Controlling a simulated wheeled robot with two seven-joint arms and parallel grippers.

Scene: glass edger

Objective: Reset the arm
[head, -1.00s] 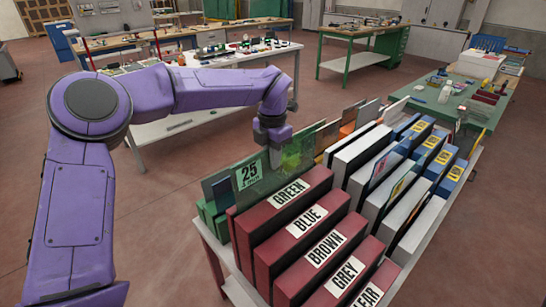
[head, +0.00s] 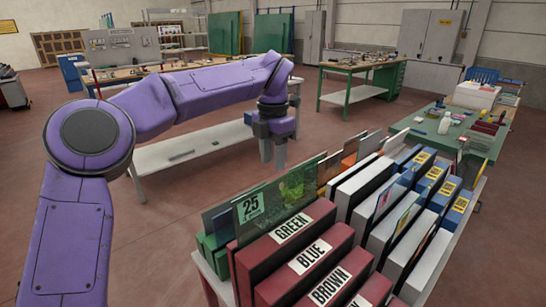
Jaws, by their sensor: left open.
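My left arm comes in from the left, bent at the elbow, with its forearm reaching right. My left gripper (head: 273,152) points down with its two grey fingers apart. It is empty and hangs above and behind the glass rack. A green glass sheet (head: 282,196) marked 25 stands upright in the rack, apart from the gripper. My right gripper is not in the picture.
The rack holds dark red dividers labelled GREEN (head: 288,231), BLUE (head: 312,256) and BROWN, with white and blue dividers to the right. A workbench (head: 170,150) stands behind my arm. A green table (head: 460,130) with small items is at the right. Open floor lies between.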

